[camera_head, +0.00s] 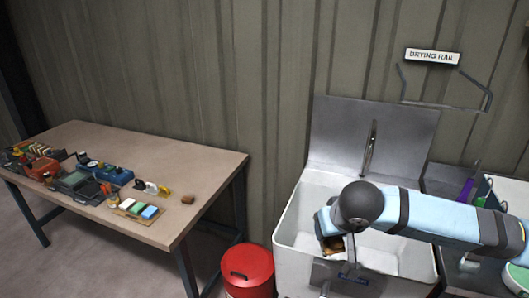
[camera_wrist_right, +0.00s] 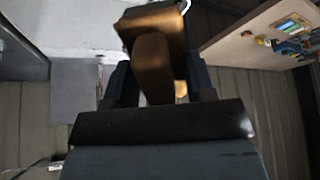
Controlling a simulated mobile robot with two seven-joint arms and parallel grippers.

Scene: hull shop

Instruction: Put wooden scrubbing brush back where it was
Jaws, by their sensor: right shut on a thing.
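My right arm reaches in from the right in the head view, over the white sink (camera_head: 286,235). My right gripper (camera_head: 330,232) is at the sink's left part and is mostly hidden by its own wrist. It is shut on the wooden scrubbing brush (camera_wrist_right: 155,62), a brown block with rounded edges, held between the fingers in the right wrist view. Only a small brown part of the brush (camera_head: 335,244) shows in the head view. Whether it touches the sink I cannot tell. My left gripper is out of view.
A workbench (camera_head: 150,150) with several tools and small parts along its left and front stands at the left. A red bin (camera_head: 247,270) stands between bench and sink. An empty-looking drying rail (camera_head: 445,106) hangs on the wall, with a purple item (camera_head: 466,190) below it at right.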

